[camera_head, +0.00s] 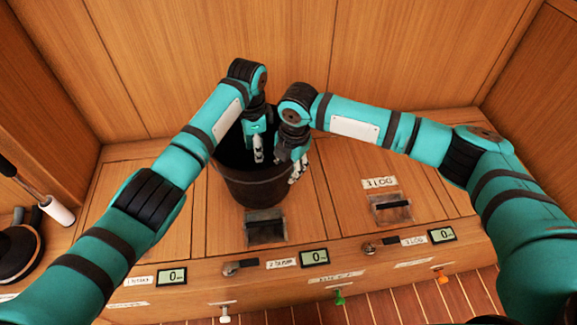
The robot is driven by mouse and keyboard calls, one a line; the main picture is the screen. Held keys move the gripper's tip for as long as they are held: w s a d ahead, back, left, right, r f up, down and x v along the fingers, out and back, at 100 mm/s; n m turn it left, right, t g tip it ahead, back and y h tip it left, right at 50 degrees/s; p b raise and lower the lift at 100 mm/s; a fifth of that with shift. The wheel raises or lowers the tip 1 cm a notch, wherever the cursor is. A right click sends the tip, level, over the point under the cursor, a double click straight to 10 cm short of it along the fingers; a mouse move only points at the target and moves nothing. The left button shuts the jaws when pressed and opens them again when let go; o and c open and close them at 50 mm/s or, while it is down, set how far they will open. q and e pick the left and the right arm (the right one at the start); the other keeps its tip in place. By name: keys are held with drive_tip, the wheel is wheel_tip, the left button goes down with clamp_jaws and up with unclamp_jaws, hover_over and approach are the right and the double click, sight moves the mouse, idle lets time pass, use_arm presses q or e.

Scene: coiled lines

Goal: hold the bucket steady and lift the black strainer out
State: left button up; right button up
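A dark bucket (250,190) stands upright on the wooden bench, near the middle of the view. Its inside is very dark, and I cannot make out the black strainer in it. My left gripper (258,155) points down inside the bucket's opening; its fingertips show pale against the dark, and what they may touch is unclear. My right gripper (297,172) is at the bucket's right rim, pointing down, with pale fingers against or beside the wall. Whether it grips the rim is too small to tell.
The wooden bench (340,215) has a hatch recess (265,228) before the bucket and another (391,207) to the right. Small displays (314,258) and labels line its front edge. A black round object (18,250) and a white roller (58,211) are at the left. Wood walls enclose the back.

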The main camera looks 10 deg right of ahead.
clamp_jaws()
idle(0.6)
use_arm(q)
drive_tip(key=shift+o, duration=1)
drive_tip(key=o, duration=0.5)
drive_tip(key=shift+s+d+r+m, duration=0.2)
drive_tip(key=shift+r+m, duration=0.1)
drive_tip(key=shift+m, duration=0.3)
drive_tip(key=shift+s+d+r+m, duration=0.15)
drive_tip(key=shift+r+m, duration=0.15)
drive_tip(key=shift+m, duration=0.3)
drive_tip(key=shift+c, duration=0.2)
drive_tip(key=shift+o, duration=0.5)
drive_tip(key=shift+s+r+m, duration=0.15)
drive_tip(key=shift+s+m, duration=0.05)
drive_tip(key=shift+m, duration=0.6)
wheel_tip(320, 180, down, 6)
drive_tip(key=shift+s+f, duration=0.15)
drive_tip(key=shift+a+f, duration=0.15)
drive_tip(key=shift+f, duration=0.75)
drive_tip(key=shift+a+f, duration=0.2)
drive_tip(key=shift+f, duration=0.75)
drive_tip(key=shift+a+f, duration=0.15)
drive_tip(key=shift+f, duration=0.75)
